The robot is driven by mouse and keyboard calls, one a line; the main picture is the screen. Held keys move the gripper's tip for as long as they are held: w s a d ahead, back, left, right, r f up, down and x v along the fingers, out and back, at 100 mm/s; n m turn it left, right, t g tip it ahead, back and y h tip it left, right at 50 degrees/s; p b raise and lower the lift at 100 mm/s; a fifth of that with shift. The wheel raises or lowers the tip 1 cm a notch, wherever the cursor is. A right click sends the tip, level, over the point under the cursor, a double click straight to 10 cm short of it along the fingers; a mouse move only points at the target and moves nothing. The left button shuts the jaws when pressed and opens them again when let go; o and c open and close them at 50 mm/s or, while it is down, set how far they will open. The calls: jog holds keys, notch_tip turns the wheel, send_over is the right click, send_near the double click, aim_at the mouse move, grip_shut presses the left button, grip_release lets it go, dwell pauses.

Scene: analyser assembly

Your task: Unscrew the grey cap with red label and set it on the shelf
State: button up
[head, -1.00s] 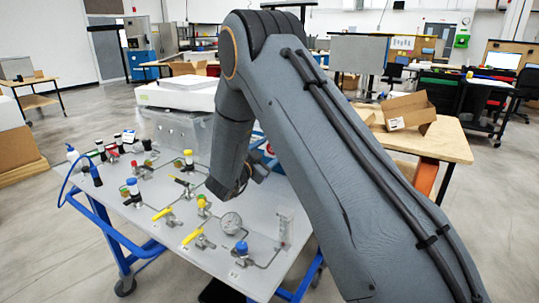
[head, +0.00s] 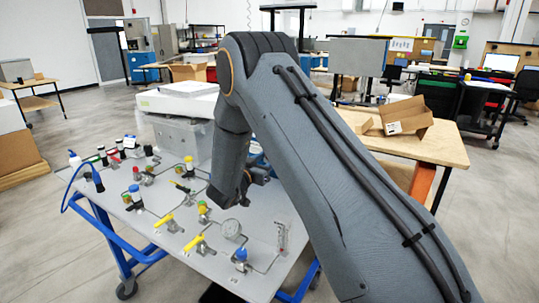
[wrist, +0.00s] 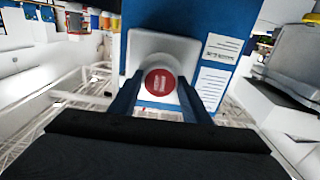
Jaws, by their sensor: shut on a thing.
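The grey cap with its round red label (wrist: 160,83) sits between the two fingers of my gripper (wrist: 160,95) in the wrist view. The gripper is shut on it. Behind the cap is a pale rounded housing (wrist: 160,44) on the front of a blue box (wrist: 213,18) with white labels. I cannot tell whether the cap still touches the housing. In the head view, my gripper (head: 260,176) is mostly hidden behind my arm, and the cap does not show. No shelf can be made out for certain.
A wooden table with an open carton (head: 405,116) is at right. White wire racking (wrist: 65,105) shows in the wrist view.

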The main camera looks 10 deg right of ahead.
jog(key=n+p, duration=0.2)
jog(key=n, duration=0.7)
jog(key=n+p, duration=0.3)
jog(key=n, duration=0.5)
jog(key=shift+w+a+r+n, duration=0.1)
jog(key=shift+a+r+n, duration=0.1)
jog(key=shift+n, duration=0.2)
jog(key=o, duration=0.5)
jog(key=c, duration=0.5)
jog(key=shift+f, duration=0.1)
jog(key=shift+p+v, duration=0.4)
jog(key=shift+v, duration=0.65)
jog(key=p+v, duration=0.2)
jog(key=v, duration=0.5)
jog(key=shift+d, duration=0.15)
